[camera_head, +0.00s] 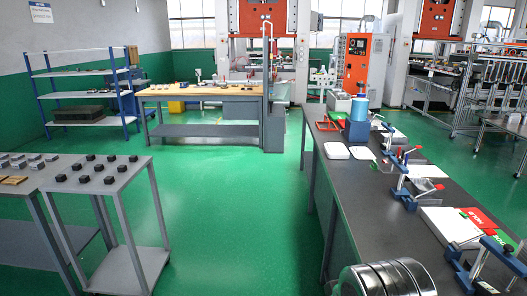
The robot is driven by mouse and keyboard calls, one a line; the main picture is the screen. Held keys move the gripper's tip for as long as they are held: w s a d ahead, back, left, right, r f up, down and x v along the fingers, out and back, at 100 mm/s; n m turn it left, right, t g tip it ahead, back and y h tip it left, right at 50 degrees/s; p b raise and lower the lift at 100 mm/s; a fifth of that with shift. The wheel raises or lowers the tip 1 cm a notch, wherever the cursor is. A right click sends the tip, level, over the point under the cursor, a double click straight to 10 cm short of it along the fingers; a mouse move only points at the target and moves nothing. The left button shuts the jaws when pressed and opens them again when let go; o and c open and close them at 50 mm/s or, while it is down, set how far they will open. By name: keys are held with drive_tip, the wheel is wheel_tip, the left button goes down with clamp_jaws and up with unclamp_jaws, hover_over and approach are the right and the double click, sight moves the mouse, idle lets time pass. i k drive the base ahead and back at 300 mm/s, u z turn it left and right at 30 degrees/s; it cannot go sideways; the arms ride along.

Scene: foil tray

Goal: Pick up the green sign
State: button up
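A green sign with white lettering (499,238) lies on the dark workbench at the right, near the right edge of the view. It is partly hidden by a blue clamp and lies beside a red sign (477,218) with white lettering. A white panel (450,225) lies just left of the red sign. My gripper is not in this view, so its state does not show.
Blue clamps (402,192) with red handles line the right workbench (365,205). A blue cylinder (357,120) stands farther back. A grey table (75,178) with small dark blocks is at left. Green floor (235,215) between is clear.

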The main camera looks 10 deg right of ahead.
sight(373, 166)
drive_tip(key=z, duration=0.05)
drive_tip(key=i, duration=3.85)
drive_tip(key=z, duration=0.1)
